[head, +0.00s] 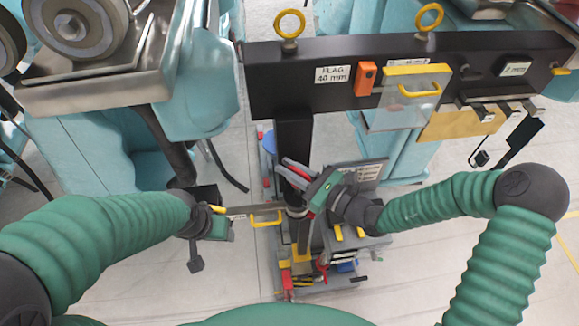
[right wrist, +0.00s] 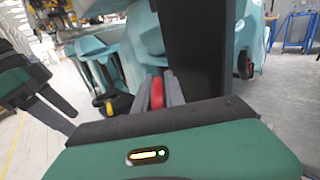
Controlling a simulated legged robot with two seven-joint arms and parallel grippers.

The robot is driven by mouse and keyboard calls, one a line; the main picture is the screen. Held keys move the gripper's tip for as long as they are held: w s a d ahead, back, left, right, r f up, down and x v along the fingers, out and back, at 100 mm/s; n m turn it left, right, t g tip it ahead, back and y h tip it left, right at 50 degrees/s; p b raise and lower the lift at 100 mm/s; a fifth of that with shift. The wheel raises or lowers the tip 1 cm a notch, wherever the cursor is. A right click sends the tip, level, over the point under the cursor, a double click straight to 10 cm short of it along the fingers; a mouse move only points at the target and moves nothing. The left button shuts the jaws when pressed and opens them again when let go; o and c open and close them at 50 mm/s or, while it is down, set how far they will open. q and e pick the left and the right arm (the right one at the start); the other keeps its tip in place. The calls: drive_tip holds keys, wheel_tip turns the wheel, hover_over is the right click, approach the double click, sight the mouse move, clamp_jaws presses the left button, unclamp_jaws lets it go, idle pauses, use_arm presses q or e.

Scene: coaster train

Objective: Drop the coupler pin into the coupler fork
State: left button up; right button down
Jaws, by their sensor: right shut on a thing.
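My right gripper (head: 298,172) is beside the dark vertical post (head: 295,135) that hangs from the black beam. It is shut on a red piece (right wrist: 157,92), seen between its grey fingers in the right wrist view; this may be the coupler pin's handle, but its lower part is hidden. My left gripper (head: 228,212) is left of the post, by a grey bar (head: 255,208) with a yellow bracket (head: 266,219). Whether it holds these is unclear. The coupler fork cannot be made out for certain; the area at the post's lower end is crowded and partly covered.
The black beam (head: 270,85) crosses above, with yellow rings, an orange block (head: 366,79) and a clear panel (head: 405,105). A cart (head: 345,245) with red and yellow tools stands below. Teal bodies (head: 200,95) flank the post. Pale floor is open at lower left.

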drive_tip(key=shift+f+b, duration=1.15)
drive_tip(key=shift+f, duration=0.65)
drive_tip(key=c, duration=1.3)
unclamp_jaws()
drive_tip(key=shift+f, duration=0.1)
drive_tip(key=b+v, duration=0.2)
drive_tip(key=v, duration=1.5)
drive_tip(key=shift+w+b, duration=0.1)
drive_tip(key=shift+b, duration=0.25)
